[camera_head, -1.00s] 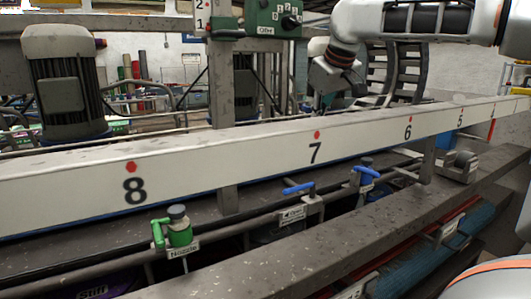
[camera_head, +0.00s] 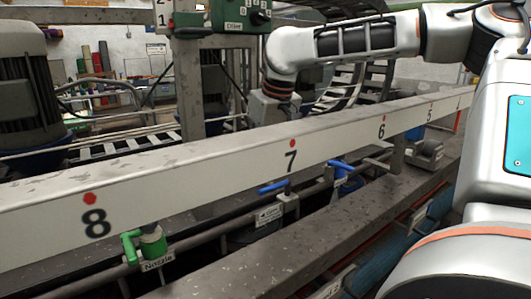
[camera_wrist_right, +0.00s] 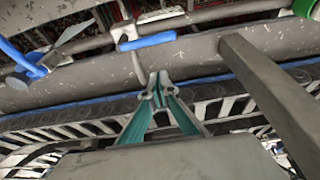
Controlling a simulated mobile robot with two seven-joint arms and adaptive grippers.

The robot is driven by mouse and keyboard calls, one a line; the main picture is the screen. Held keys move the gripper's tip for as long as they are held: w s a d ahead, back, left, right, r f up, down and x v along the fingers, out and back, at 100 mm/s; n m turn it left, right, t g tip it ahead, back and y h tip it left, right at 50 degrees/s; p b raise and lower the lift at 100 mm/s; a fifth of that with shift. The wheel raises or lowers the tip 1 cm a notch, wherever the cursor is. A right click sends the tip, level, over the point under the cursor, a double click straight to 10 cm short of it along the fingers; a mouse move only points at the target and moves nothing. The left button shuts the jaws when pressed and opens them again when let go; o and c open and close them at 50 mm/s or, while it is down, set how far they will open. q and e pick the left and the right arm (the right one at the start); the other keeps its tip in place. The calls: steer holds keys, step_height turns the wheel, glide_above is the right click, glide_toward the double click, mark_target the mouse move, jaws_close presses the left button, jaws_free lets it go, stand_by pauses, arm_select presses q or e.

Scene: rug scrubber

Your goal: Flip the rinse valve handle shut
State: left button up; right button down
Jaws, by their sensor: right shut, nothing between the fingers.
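Two blue valve handles show in the head view. The nearer one (camera_head: 273,187) lies along the pipe below the number 7, beside a small white label (camera_head: 268,215) too small to read surely. The farther one (camera_head: 341,166) is to its right, below the number 6. I cannot read which is the rinse valve. In the right wrist view, the nearer handle (camera_wrist_right: 148,41) is just beyond my right gripper (camera_wrist_right: 158,84), apart from it; the farther handle (camera_wrist_right: 22,58) is at left. My right gripper is shut and empty; the white beam hides its fingers in the head view.
The numbered white beam (camera_head: 190,190) crosses between my right wrist and the valves. A green nozzle valve (camera_head: 150,245) stands at left. In the right wrist view, a grey bar (camera_wrist_right: 265,85) slants close on the right. A grey ledge (camera_head: 270,262) runs in front.

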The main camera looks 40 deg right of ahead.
steer(key=x, duration=0.6)
steer(key=shift+s, duration=0.15)
steer(key=shift+s+a+r, duration=0.1)
steer(key=shift+s+r, duration=0.1)
steer(key=shift+s, duration=0.7)
steer(key=shift+s+a+r, duration=0.1)
steer(key=shift+s+r, duration=0.05)
steer(key=shift+s, duration=0.75)
steer(key=shift+s, duration=0.1)
